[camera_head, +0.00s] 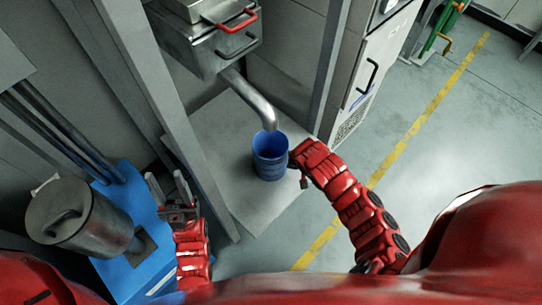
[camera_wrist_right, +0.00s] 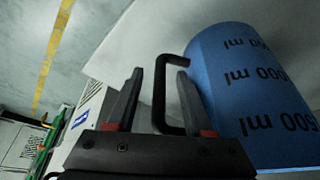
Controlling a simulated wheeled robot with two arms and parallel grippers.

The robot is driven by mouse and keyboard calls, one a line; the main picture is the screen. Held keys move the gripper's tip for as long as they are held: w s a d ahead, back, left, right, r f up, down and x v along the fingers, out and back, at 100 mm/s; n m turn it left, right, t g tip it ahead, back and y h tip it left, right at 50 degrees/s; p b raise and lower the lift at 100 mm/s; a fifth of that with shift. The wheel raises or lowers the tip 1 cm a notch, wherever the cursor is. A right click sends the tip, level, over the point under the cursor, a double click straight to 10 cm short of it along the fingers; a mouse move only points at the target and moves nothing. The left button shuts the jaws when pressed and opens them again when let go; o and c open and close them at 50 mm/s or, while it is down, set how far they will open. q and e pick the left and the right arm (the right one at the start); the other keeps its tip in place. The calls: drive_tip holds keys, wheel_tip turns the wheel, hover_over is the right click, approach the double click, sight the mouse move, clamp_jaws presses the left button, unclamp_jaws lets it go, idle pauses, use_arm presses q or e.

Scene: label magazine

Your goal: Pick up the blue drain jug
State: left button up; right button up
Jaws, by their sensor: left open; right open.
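The blue drain jug (camera_head: 270,158) stands upright on a light grey platform, under the mouth of a bent metal pipe (camera_head: 254,101). Its blue side with black ml markings fills the right of the right wrist view (camera_wrist_right: 250,90), with a black handle (camera_wrist_right: 159,95) on its left side. My right gripper (camera_wrist_right: 159,74) is open, and the handle's upright bar appears between its two fingers; I cannot tell whether they touch it. In the head view the right hand is beside the jug's right side, fingers mostly hidden. My left gripper (camera_head: 167,187) is open and empty, left of a grey post.
The grey platform (camera_head: 225,135) is clear around the jug. Grey posts (camera_head: 150,85) frame it. A metal box with a red handle (camera_head: 232,20) hangs above. A blue unit with a metal cylinder (camera_head: 75,215) stands at left. Open floor with a yellow line (camera_head: 420,120) lies right.

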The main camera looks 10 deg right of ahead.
drive_tip(key=shift+c, duration=0.3)
clamp_jaws()
idle(1.2)
